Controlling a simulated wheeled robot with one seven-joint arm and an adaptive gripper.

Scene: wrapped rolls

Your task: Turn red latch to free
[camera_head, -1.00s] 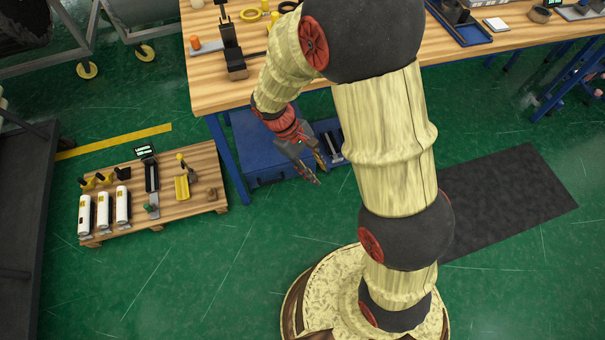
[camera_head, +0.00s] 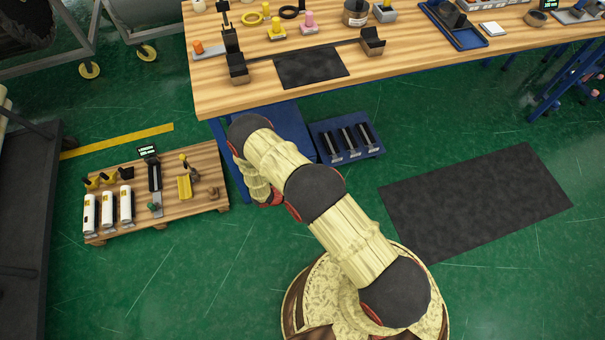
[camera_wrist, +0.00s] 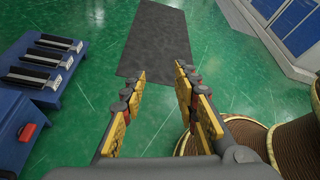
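A small red part (camera_wrist: 27,131), which may be the red latch, sits on a dark plate on the blue cabinet (camera_wrist: 45,118) at the left of the wrist view. Which way it is turned is too small to tell. In the head view the blue cabinet (camera_head: 291,124) stands under the table, partly behind my arm, and the red part does not show. My gripper (camera_wrist: 161,72) is open and empty in the wrist view, its yellow-padded fingers apart over the green floor, right of the red part and not touching it. The head view hides it behind my arm.
A blue tray (camera_head: 374,151) with several black-and-silver holders lies beside the cabinet. The wooden table (camera_head: 215,94) overhangs the cabinet. A pallet (camera_head: 215,175) with white rolls and tools is at left. A dark mat (camera_head: 475,200) and open floor lie at right.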

